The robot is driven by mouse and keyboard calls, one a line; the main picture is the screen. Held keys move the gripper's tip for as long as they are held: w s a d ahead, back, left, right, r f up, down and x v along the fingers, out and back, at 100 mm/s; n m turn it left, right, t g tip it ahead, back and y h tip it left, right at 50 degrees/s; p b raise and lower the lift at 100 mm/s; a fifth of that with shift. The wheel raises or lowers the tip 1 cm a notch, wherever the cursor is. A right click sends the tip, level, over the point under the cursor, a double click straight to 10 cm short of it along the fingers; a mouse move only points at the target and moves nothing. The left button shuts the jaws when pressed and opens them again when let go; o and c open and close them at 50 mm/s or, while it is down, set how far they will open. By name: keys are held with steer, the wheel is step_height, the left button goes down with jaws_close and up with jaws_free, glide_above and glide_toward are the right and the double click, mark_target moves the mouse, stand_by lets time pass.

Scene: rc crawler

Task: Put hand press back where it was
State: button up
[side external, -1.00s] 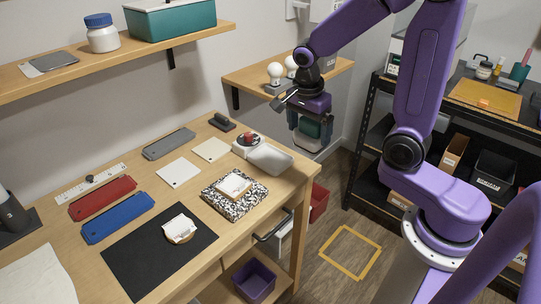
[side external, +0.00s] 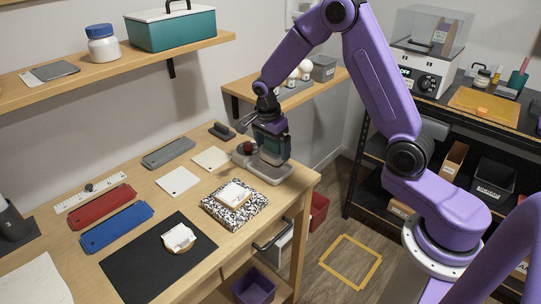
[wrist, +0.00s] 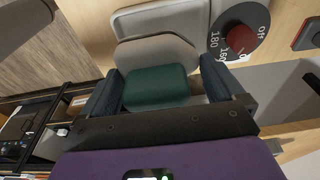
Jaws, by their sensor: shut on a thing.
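The hand press (wrist: 155,88) has a dark green block grip and a grey rounded plate. In the wrist view it sits between the two fingers of my gripper (wrist: 160,82), which is shut on the green block. In the side view my gripper (side external: 272,148) is at the table's back right corner, just over a pale grey heater plate (side external: 278,178) with a dial. My gripper partly hides the press and plate there. I cannot tell whether the press touches the plate. The dial (wrist: 243,38) shows "Off" and "180" in the wrist view.
A dark small tool (side external: 222,131), a white tile (side external: 178,181) and a cream tile (side external: 211,158) lie left of the heater. A speckled book (side external: 222,216) lies in front of it. The wall shelf (side external: 238,92) with bulbs stands close behind my gripper.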

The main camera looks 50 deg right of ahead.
mark_target(270, 156)
steer(key=shift+w+f, duration=0.35)
steer(key=shift+f, duration=1.65)
steer(key=shift+f, duration=0.1)
steer(key=o, duration=0.8)
steer(key=shift+c, duration=0.2)
steer(key=r, duration=0.3)
steer(key=a+r, duration=0.1)
steer(key=r, duration=0.7)
steer(key=shift+w+a+r, duration=0.1)
steer(key=shift+a+r, duration=0.05)
steer(key=shift+a, duration=0.2)
steer(key=shift+a+r, duration=0.1)
steer(key=shift+r, duration=0.3)
